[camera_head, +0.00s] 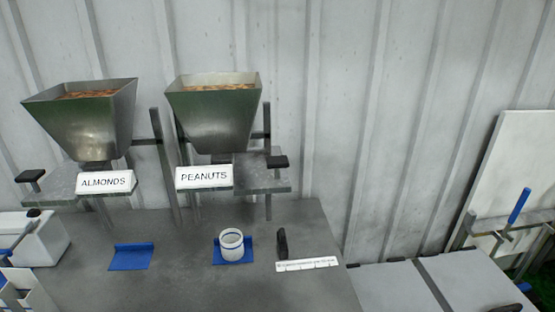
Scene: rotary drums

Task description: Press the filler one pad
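Two metal hoppers stand at the back of the table. The left hopper (88,122) is labelled ALMONDS (106,182) and the right hopper (214,118) is labelled PEANUTS (204,177). A black pad (30,175) sits on a short stem left of the almonds hopper. Another black pad (277,161) sits right of the peanuts hopper. No marking that reads filler one is legible. A white open jar (231,245) stands upright on the right blue mat (217,254), in front of the peanuts hopper. Neither gripper can be seen.
The left blue mat (131,257) is empty. A small black upright piece (282,243) stands beside a white label strip (306,264) with unreadable text. A white box (40,240) is at the left edge. A blue-handled lever (519,206) is at right. The grey table (185,275) has bare space in front.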

